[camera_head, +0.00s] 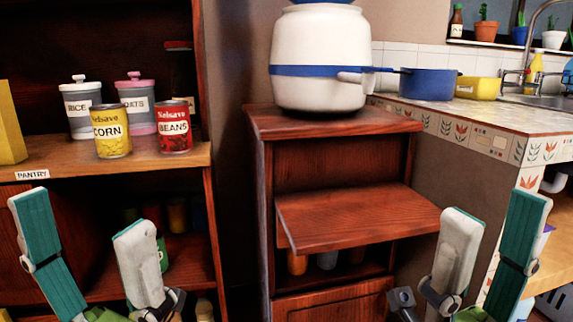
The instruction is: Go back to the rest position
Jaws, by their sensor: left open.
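My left gripper (80,215) is at the lower left, in front of the pantry cabinet. Its two fingers point up and stand apart, with nothing between them. My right gripper (495,208) is at the lower right, in front of the counter's side. Its fingers also point up and stand apart, and no object shows between them. The lower parts of both grippers are cut off by the bottom edge of the view.
The pantry shelf (40,160) holds a corn can (111,132), a beans can (173,128) and two jars. A wooden cabinet (345,165) with a protruding board (360,215) stands between my grippers, with a white dispenser (318,45) on top. The tiled counter (470,112) is at right.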

